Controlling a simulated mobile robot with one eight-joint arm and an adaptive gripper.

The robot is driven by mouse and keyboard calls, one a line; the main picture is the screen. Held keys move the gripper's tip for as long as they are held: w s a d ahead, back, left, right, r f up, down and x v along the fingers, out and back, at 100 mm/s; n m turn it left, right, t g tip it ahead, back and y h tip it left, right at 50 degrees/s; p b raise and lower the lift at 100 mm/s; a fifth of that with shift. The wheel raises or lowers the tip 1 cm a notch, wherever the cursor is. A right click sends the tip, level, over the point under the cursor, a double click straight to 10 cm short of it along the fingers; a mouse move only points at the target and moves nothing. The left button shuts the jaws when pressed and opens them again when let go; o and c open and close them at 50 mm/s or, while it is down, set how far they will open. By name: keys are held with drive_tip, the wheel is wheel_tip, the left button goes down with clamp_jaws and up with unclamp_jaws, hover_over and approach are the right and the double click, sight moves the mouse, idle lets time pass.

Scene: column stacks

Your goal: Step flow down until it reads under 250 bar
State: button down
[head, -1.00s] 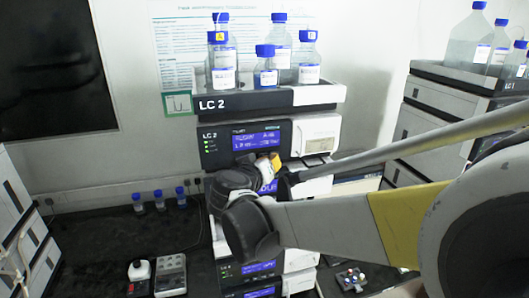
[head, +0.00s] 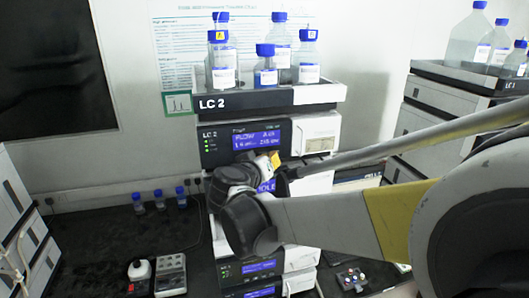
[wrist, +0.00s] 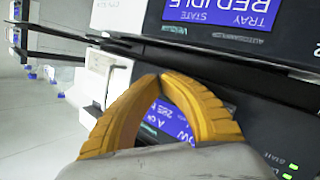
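The LC 2 pump module has a lit blue display (head: 257,139) with a line that looks like FLOW. The digits are too blurred to read for sure, and I cannot confirm the bar value. My gripper (head: 276,160) is at the module's front, just below and right of the display. In the wrist view, upside down, my yellow fingers (wrist: 160,78) meet at their tips with nothing seen between them. They cover part of the pump display (wrist: 166,120). The keys are hidden or too small to make out, and I cannot tell whether the fingertips touch the panel.
A tray of blue-capped bottles (head: 265,72) tops the stack. Another stack (head: 440,105) stands right. Small bottles (head: 160,200) and a grey device (head: 170,276) sit on the dark bench at left, with clear bench between.

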drive_tip(key=shift+s, duration=0.15)
drive_tip(key=shift+s+d, duration=0.25)
drive_tip(key=shift+s, duration=0.45)
drive_tip(key=shift+s+d, duration=0.25)
drive_tip(key=shift+s, duration=0.55)
drive_tip(key=shift+s+d, duration=0.2)
drive_tip(key=shift+s, duration=0.6)
drive_tip(key=shift+s+d, duration=0.25)
drive_tip(key=shift+s, duration=0.55)
